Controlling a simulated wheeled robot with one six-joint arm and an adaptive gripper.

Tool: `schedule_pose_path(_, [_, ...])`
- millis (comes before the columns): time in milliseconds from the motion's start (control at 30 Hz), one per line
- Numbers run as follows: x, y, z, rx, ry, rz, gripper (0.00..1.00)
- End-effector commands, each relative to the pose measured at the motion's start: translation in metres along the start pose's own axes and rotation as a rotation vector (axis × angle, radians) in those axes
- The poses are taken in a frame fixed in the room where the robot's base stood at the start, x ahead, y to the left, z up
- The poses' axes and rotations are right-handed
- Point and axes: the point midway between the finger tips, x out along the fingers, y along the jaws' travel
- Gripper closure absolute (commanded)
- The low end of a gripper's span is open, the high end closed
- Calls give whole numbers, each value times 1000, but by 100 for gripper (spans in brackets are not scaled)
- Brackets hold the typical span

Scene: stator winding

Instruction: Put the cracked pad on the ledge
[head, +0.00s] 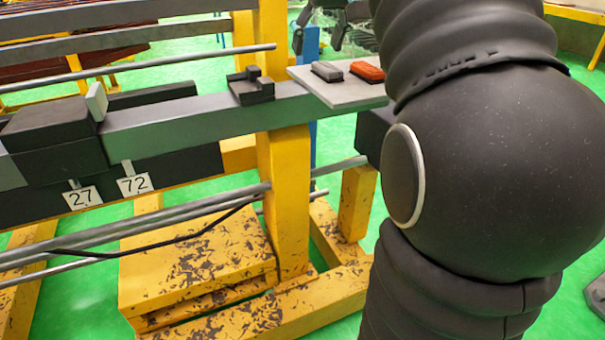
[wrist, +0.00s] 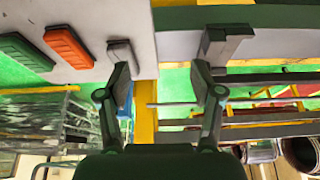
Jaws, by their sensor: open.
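A grey pad (head: 327,71) and an orange-red pad (head: 367,72) lie side by side on a light grey plate (head: 345,95) at the end of the beam in the head view. The wrist view also shows the grey pad (wrist: 122,52), the orange pad (wrist: 68,47) and a green pad (wrist: 25,51). I cannot make out a crack on any of them, nor tell which surface is the ledge. My gripper (wrist: 162,80) is open and empty. Its left finger overlaps the grey pad's lower end in the wrist view; contact cannot be told.
A dark stepped block (head: 250,88) sits on the grey beam (head: 190,125), left of the plate. A pale upright tab (head: 97,101) stands by a dark block with tags 27 and 72 below. Metal rods and a yellow frame (head: 285,190) lie beneath. My arm covers the right side.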

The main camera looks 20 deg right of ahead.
Motion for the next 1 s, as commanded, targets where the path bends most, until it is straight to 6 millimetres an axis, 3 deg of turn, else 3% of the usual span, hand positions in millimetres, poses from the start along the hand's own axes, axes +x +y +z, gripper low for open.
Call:
schedule_pose_path(100, [13,-28,37,1,10,0,34])
schedule_pose_path(300, [46,-65,105,2,28,3,34])
schedule_pose_path(700, [135,-110,260,-16,67,-3,34])
schedule_pose_path(833, [156,-114,290,-21,75,-7,34])
schedule_pose_path(1000, [166,-118,304,-23,78,-8,34])
